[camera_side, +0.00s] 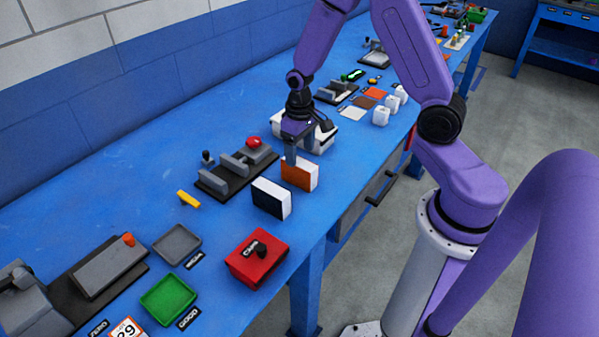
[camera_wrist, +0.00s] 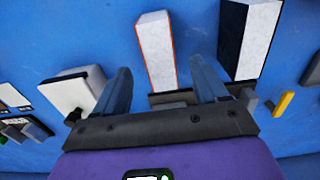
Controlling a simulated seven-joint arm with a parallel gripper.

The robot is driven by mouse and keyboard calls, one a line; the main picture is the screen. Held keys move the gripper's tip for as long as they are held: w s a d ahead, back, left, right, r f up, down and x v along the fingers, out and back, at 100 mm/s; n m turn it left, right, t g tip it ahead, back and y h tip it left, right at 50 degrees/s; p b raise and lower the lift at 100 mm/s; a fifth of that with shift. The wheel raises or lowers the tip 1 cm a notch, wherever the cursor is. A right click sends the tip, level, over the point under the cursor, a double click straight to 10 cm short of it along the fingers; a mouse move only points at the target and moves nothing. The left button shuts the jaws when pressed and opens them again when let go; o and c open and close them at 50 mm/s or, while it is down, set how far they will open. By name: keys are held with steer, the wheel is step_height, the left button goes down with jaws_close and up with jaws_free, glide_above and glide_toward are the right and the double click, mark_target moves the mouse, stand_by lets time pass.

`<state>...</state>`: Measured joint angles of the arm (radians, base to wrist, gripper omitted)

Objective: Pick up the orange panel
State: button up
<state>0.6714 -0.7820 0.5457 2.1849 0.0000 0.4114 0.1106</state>
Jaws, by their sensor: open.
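The orange panel (camera_side: 296,174) stands upright on the blue bench, with an orange broad face and white edges. In the wrist view the panel (camera_wrist: 157,50) shows mostly its white side with thin orange borders. My gripper (camera_side: 291,157) is open and empty, close over the panel at its back side in the side view. In the wrist view my gripper (camera_wrist: 160,66) has a finger on each side of the panel's near end, with gaps. How deep the fingers reach beside it, I cannot tell.
A black-and-white panel (camera_side: 271,198) stands close beside the orange one. A dark fixture with a red knob (camera_side: 254,142) lies behind to the left. A red box (camera_side: 257,258) is nearer the front edge. A white device (camera_side: 322,136) sits behind my gripper. Open bench lies at the left.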

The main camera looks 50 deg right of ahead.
mark_target(301, 163)
steer(key=shift+s+f, duration=0.15)
steer(key=shift+f, duration=2.5)
steer(key=c, duration=1.1)
